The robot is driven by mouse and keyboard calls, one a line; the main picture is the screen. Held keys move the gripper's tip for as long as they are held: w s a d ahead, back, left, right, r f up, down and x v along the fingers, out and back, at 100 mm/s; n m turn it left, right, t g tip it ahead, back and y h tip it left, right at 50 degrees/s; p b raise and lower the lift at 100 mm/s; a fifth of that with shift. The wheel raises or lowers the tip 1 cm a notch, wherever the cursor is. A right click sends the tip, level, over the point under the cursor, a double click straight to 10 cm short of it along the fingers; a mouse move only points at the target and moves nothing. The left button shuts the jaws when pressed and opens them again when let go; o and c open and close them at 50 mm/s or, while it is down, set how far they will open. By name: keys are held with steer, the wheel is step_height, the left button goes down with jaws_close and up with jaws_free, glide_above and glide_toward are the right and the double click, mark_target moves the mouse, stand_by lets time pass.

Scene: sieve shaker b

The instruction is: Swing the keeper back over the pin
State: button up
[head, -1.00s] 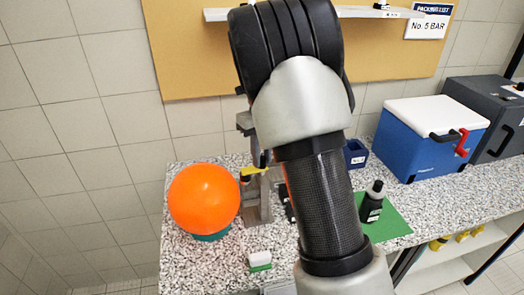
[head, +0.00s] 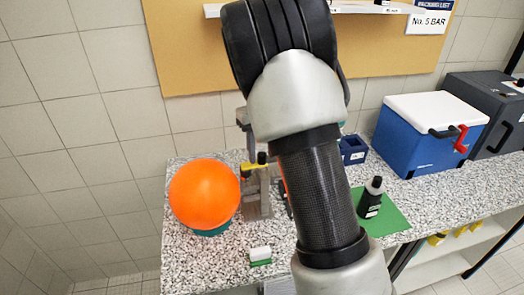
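A grey upright device (head: 257,200) stands on the speckled counter, left of my arm and partly behind it. A small yellow piece (head: 249,169) with a black knob beside it (head: 262,158) sits on the device. I cannot tell which part is the keeper or the pin, or how they sit together. My gripper is hidden behind my own arm, which fills the middle of the view.
An orange ball (head: 204,194) rests on a teal base left of the device. Right are a black bottle (head: 371,198) on a green mat (head: 397,222), a blue holder (head: 353,149) and a blue cooler (head: 425,150).

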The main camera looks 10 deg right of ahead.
steer(key=shift+r, duration=0.1)
step_height(320, 180, up, 17)
stand_by(0.6)
steer(key=shift+r, duration=0.1)
